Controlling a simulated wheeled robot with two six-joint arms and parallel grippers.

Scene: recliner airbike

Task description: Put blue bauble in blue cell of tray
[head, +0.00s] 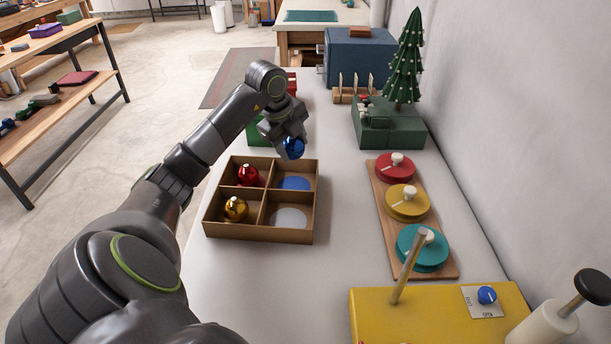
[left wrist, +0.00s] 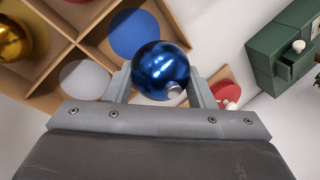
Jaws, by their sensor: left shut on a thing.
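The shiny blue bauble (head: 293,148) is held by my left gripper (head: 290,140) above the far right part of the tray. In the left wrist view the bauble (left wrist: 161,70) sits between the two fingers, its silver cap toward the palm. The brown tray (head: 211,218) has a grid of cells. Its blue cell (head: 294,183) is at the far right and empty; it also shows in the left wrist view (left wrist: 134,34), beside the bauble. A red bauble (head: 247,176) is in the far left cell and a gold bauble (head: 236,208) in the near left cell. My right gripper is not in view.
The near right cell with a white disc (head: 289,219) is empty. A green box (head: 258,132) stands behind my gripper. A board with coloured discs (head: 384,206), a small tree (head: 405,65) on a green drawer box (head: 389,127), and a yellow box (head: 440,312) stand to the right.

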